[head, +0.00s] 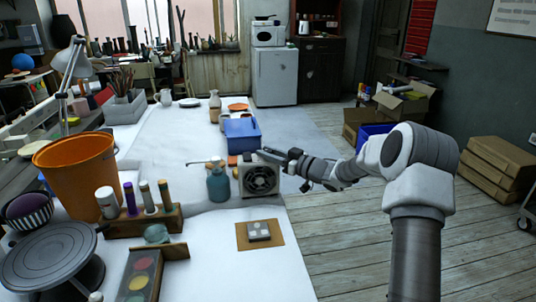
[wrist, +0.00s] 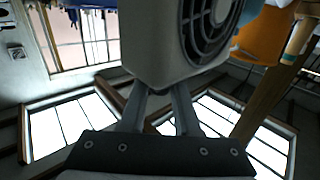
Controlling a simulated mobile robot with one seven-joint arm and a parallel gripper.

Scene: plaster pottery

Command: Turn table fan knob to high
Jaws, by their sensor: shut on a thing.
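The table fan (head: 259,181) is a small pale box with a dark round grille, standing upright near the right edge of the white table. In the wrist view its housing (wrist: 160,45) fills the top middle, with part of the grille at the upper right. My gripper (head: 272,155) reaches in from the right to the top of the fan. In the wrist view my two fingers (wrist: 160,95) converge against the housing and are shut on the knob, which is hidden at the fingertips. The knob's setting cannot be seen.
A teal bottle (head: 218,184) stands close left of the fan, and a blue box (head: 242,137) is behind it. A small block (head: 258,231) on a brown board lies in front. An orange bucket (head: 78,170) is at the left. The floor right of the table is open.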

